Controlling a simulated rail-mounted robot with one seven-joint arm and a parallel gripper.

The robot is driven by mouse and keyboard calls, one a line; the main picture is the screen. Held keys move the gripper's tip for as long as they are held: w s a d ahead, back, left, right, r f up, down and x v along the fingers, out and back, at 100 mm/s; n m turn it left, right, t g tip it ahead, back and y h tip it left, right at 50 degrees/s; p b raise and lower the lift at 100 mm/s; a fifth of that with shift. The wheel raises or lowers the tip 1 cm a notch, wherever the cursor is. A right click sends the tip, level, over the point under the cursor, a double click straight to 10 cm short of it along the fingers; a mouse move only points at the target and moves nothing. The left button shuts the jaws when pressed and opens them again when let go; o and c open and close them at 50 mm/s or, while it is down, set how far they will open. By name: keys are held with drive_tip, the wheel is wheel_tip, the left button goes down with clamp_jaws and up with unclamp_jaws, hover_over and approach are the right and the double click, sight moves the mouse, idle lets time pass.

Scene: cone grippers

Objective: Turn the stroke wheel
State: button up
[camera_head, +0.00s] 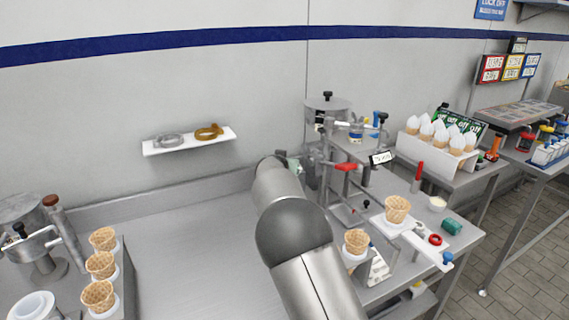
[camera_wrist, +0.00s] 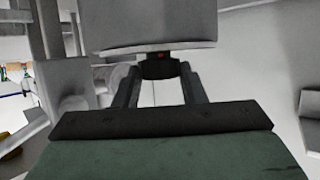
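The filling machine, with a steel pot (camera_head: 327,108) on top and a red handle (camera_head: 346,167), stands right of centre in the head view. I cannot pick out the stroke wheel with certainty. My gripper (camera_head: 288,160) is at the machine's left side in the head view, mostly hidden by my own arm. In the wrist view, my gripper (camera_wrist: 160,78) has its two dark fingers apart. A black part with a red dot (camera_wrist: 160,66) shows between the fingertips, below a large grey body (camera_wrist: 150,25). I cannot tell whether the fingers touch the black part.
Waffle cones (camera_head: 100,265) stand in a holder at the left, near a steel pot with a lever. The counter's middle (camera_head: 185,250) is clear.

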drive_tip(key=shift+f+b, duration=0.1)
drive_tip(key=shift+b, duration=0.2)
drive_tip(key=shift+d+f+n+y+b, duration=0.1)
drive_tip(key=shift+d+n+y+b, duration=0.05)
drive_tip(key=shift+n+y+b, duration=0.55)
drive_tip(key=shift+d+n+y+b, duration=0.15)
drive_tip(key=shift+n+y+b, duration=0.35)
drive_tip(key=shift+y, duration=0.2)
drive_tip(key=n+y+p, duration=0.1)
drive_tip(key=r+y+p, duration=0.1)
drive_tip(key=shift+d+n+p, duration=0.15)
drive_tip(key=shift+n+p, duration=0.15)
drive_tip(key=shift+n, duration=0.1)
drive_tip(key=n+g+y+p, duration=0.1)
drive_tip(key=p, duration=0.2)
drive_tip(key=shift+f+y, duration=0.1)
drive_tip(key=shift+y, duration=0.2)
drive_tip(key=shift+f+n+p, duration=0.15)
drive_tip(key=shift+n+p, duration=0.2)
drive_tip(key=shift+n, duration=0.05)
drive_tip(key=shift+f+y, duration=0.1)
drive_tip(key=shift+y, duration=0.2)
